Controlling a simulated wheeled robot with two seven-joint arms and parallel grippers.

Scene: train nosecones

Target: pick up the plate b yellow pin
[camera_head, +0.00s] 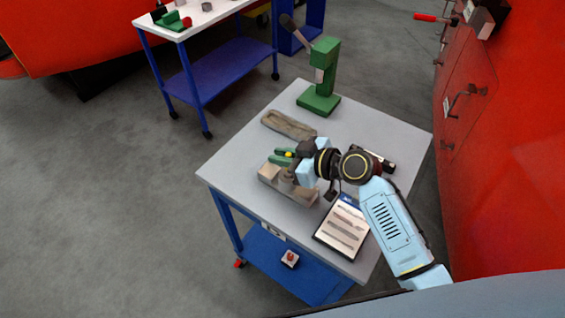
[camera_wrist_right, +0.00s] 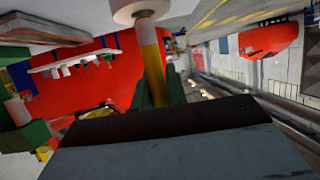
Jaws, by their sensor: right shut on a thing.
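My right gripper (camera_head: 291,170) is over the grey table, just above a beige-grey block (camera_head: 270,173). In the right wrist view, a yellow pin (camera_wrist_right: 153,62) with a pale round end (camera_wrist_right: 138,10) stands out from between its dark green fingers (camera_wrist_right: 160,92). The gripper is shut on this pin. In the head view the pin is hard to make out, and the gripper hides part of the block. A small green piece with a yellow spot (camera_head: 283,155) lies beside the block. I cannot tell which part is plate b. My left gripper is not in view.
A shallow tan tray (camera_head: 289,125) and a green press (camera_head: 322,85) stand farther back on the table (camera_head: 235,160). A clipboard (camera_head: 342,229) lies at the front right. A white-topped blue cart (camera_head: 210,15) is at the back left. Red machine panels (camera_head: 510,120) rise at the right.

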